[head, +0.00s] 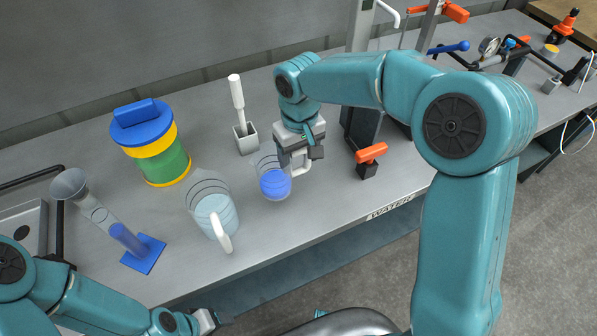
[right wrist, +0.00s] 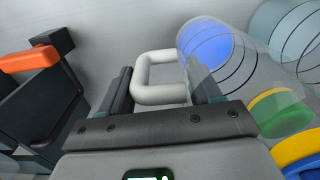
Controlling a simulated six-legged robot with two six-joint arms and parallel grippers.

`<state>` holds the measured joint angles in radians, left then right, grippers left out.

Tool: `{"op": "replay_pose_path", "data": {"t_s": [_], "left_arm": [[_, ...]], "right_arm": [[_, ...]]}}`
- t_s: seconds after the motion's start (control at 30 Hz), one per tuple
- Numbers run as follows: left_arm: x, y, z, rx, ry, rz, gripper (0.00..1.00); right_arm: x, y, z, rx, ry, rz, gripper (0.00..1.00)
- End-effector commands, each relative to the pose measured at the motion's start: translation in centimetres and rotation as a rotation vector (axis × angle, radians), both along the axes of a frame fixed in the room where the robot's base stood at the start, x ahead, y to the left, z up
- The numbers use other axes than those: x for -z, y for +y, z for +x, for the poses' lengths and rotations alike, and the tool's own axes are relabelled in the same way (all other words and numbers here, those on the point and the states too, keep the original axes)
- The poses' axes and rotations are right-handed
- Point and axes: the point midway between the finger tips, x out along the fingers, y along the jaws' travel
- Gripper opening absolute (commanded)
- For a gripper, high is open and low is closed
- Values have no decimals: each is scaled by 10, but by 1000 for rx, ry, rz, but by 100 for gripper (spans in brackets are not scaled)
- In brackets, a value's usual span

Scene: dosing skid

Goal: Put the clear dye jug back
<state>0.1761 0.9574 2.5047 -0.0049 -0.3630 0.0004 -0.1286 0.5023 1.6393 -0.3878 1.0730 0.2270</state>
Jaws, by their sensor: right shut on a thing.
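The clear dye jug (head: 275,184), with blue dye in its lower part and a white handle, is near the middle of the bench in the head view. My right gripper (head: 302,160) is shut on its handle. In the right wrist view the white handle (right wrist: 158,78) sits between the fingers (right wrist: 160,90), and the jug (right wrist: 225,50) is to the right. Whether its base touches the bench is unclear. My left gripper (head: 207,321) is low at the bottom edge of the head view, away from the jug; its jaws are not clear.
A larger clear jug (head: 213,210) with pale liquid stands close by on the left. A blue-lidded tub (head: 150,140), a funnel-topped cylinder (head: 128,240) on a blue base, and a white-handled tool in a grey holder (head: 245,140) stand around. An orange-handled valve (head: 371,153) is right.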

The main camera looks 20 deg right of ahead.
Motion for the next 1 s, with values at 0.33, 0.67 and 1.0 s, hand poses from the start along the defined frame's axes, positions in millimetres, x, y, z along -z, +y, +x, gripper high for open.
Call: {"op": "replay_pose_path", "data": {"t_s": [0.33, 0.67, 1.0], "left_arm": [[1, 0, 0, 0, 0, 0, 65], [1, 0, 0, 0, 0, 0, 65], [4, 0, 0, 0, 0, 0, 65]], "right_arm": [[44, -2, 0, 0, 2, 0, 13], [59, -1, 0, 0, -2, 0, 13], [62, -1, 0, 0, -1, 0, 89]]}}
